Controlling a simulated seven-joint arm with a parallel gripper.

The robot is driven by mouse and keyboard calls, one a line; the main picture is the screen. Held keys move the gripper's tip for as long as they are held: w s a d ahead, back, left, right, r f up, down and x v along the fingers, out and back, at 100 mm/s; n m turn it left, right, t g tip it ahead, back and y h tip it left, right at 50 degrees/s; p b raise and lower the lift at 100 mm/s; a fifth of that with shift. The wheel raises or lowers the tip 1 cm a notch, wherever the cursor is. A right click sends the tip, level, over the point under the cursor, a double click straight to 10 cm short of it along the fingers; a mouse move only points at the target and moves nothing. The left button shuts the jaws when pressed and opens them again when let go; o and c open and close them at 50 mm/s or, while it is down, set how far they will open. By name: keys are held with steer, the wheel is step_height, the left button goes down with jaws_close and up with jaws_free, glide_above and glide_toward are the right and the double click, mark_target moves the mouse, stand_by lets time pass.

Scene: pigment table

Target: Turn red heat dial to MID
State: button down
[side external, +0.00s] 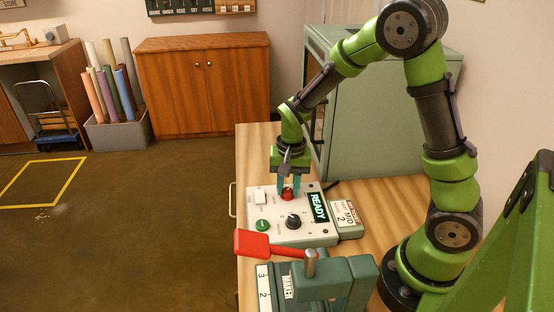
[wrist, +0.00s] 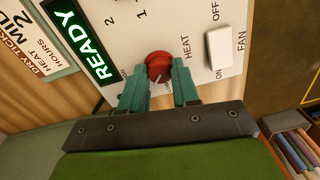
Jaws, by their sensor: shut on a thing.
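The red heat dial (side external: 288,195) is on the far part of a white control panel (side external: 262,232). In the wrist view the red dial (wrist: 158,64) sits beside the printed word HEAT. A pale pointer mark shows on its lower edge, toward a small label that looks like LOW, though it is hard to read. My gripper (side external: 288,187) points down over the dial. In the wrist view its teal fingers (wrist: 160,72) stand on either side of the dial and are shut on it. The fingers hide part of the panel markings.
The panel also carries a white fan switch (wrist: 219,47), a black knob (side external: 293,221), a green button (side external: 263,225) and a READY display (side external: 319,207). A dry ticket (side external: 345,215) reads MID and 2. A red-handled lever (side external: 252,244) stands in front. A green cabinet (side external: 383,120) is behind.

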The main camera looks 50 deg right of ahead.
mark_target(290, 190)
steer(key=shift+r, duration=0.1)
stand_by(0.5)
steer(key=c, duration=0.8)
jaws_free()
steer(key=r, duration=1.6)
steer(key=shift+s+d+r, duration=0.2)
steer(key=shift+s+r, duration=0.1)
steer(key=shift+r, duration=0.1)
